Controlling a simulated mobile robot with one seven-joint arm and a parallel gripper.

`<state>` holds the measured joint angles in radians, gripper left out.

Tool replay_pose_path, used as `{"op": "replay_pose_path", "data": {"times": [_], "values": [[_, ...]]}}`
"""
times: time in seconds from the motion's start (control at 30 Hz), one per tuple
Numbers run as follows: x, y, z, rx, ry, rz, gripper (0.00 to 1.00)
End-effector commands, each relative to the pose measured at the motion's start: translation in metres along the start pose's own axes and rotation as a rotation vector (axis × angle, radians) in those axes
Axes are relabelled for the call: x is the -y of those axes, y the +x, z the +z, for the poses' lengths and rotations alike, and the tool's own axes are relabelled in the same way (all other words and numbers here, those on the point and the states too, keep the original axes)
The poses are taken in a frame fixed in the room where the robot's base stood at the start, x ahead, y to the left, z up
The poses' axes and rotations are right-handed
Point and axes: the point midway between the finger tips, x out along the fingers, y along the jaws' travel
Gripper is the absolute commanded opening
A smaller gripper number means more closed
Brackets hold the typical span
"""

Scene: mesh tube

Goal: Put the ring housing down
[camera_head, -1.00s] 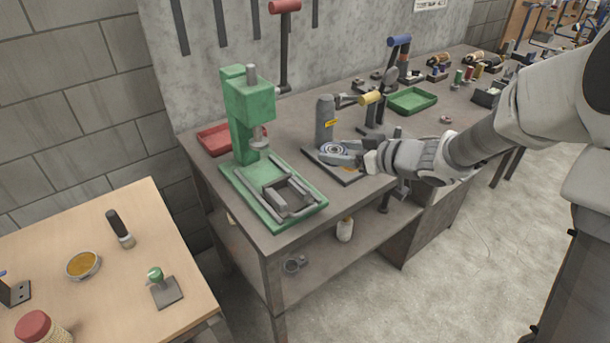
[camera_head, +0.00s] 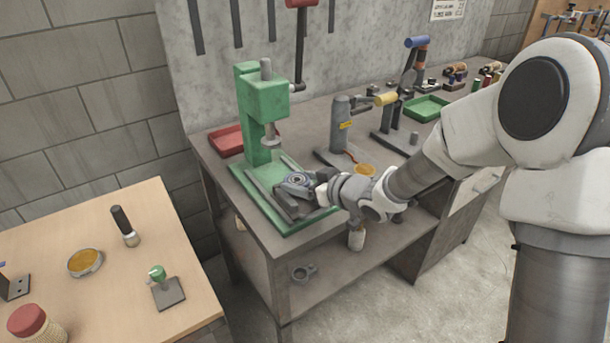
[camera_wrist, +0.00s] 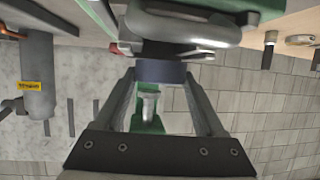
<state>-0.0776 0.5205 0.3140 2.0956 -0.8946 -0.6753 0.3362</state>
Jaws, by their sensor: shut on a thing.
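The ring housing (camera_head: 297,179) is a small grey part with a round ring face. My gripper (camera_head: 314,187) is shut on it and holds it at the vise on the base of the green press (camera_head: 262,110). I cannot tell whether the housing touches the vise (camera_head: 290,206) or hangs just above it. In the wrist view the ring housing (camera_wrist: 185,28) shows large and grey at the top, beyond the fingers of my gripper (camera_wrist: 160,72). The gripper hides part of the housing and vise.
A red tray (camera_head: 228,139) lies behind the green press. A wooden table (camera_head: 90,225) stands at left.

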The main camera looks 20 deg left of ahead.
Motion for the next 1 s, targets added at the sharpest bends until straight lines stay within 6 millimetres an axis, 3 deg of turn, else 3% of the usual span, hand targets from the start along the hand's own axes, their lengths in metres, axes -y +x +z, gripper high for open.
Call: {"op": "replay_pose_path", "data": {"times": [0.4, 0.43, 0.57, 0.97, 1.0], "values": [[0.0, 0.002, 0.007, 0.002, 0.001, 0.0, 0.0], [0.0, 0.002, 0.009, 0.006, 0.002, 0.001, 0.77], [0.0, 0.002, 0.008, 0.004, 0.001, 0.001, 1.0], [0.0, 0.005, 0.013, 0.001, -0.001, 0.001, 1.0], [-0.002, -0.005, 0.008, 0.0, -0.001, 0.004, 1.0]]}}
